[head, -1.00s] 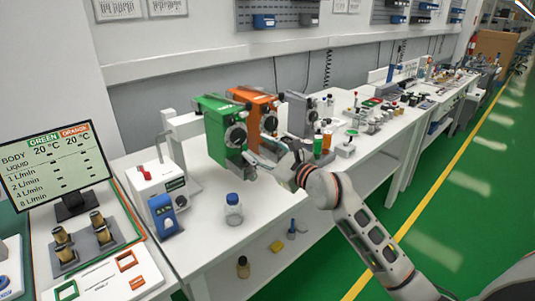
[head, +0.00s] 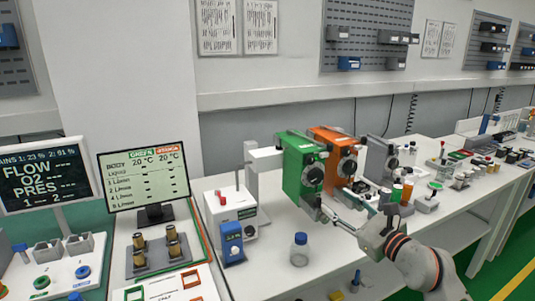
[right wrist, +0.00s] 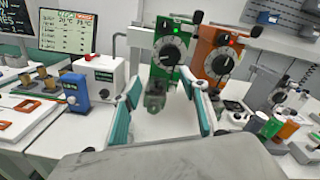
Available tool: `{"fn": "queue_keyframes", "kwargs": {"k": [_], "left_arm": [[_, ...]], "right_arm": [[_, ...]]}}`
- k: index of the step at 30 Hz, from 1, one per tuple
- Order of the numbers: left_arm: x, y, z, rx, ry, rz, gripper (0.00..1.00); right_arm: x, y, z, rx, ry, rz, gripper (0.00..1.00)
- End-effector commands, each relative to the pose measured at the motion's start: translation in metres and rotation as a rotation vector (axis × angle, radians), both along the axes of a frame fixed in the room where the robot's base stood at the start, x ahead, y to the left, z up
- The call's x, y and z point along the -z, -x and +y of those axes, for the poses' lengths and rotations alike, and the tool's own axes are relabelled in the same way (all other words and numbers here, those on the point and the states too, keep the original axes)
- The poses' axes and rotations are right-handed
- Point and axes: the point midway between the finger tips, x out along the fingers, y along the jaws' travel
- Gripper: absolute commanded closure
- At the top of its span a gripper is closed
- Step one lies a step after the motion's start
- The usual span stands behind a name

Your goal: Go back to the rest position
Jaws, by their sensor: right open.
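My right gripper (head: 334,213) is open, with nothing between its fingers. In the head view it is in front of the lower part of the green vaporizer (head: 294,170); I cannot tell whether it touches it. In the right wrist view the two teal-padded fingers (right wrist: 163,100) are spread apart. The green vaporizer (right wrist: 168,48) is beyond them, its lower front part showing between them. The orange vaporizer (head: 335,150) stands just to its right. My left gripper is not in view.
A blue-capped bottle (head: 299,250) stands near the bench edge, left of my right gripper. A blue device (head: 231,243) and a white box with a red switch (head: 232,212) are farther left. Small bottles (head: 402,188) stand close to the right of the gripper.

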Motion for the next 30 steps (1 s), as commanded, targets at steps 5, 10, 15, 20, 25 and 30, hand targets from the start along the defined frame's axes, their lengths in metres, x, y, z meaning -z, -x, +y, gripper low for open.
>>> {"fn": "queue_keyframes", "kwargs": {"k": [5, 10, 15, 20, 25, 30], "left_arm": [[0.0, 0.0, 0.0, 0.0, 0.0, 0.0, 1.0], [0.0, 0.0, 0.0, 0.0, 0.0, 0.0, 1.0], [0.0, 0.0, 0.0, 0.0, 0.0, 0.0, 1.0], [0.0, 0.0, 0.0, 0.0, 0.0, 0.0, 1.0], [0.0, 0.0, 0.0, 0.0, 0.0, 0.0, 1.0], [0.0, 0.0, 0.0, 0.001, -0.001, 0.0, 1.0]], "right_arm": [[0.035, 0.031, 0.038, -0.121, -0.326, 0.117, 0.56], [0.059, 0.062, 0.059, -0.196, -0.716, 0.244, 0.56], [0.083, 0.088, 0.061, -0.204, -1.123, 0.375, 0.56], [0.117, 0.109, 0.052, -0.147, -1.512, 0.496, 0.56], [0.167, 0.133, 0.036, -0.015, -1.925, 0.616, 0.56], [0.232, 0.167, 0.023, 0.193, -2.324, 0.719, 0.56]]}}
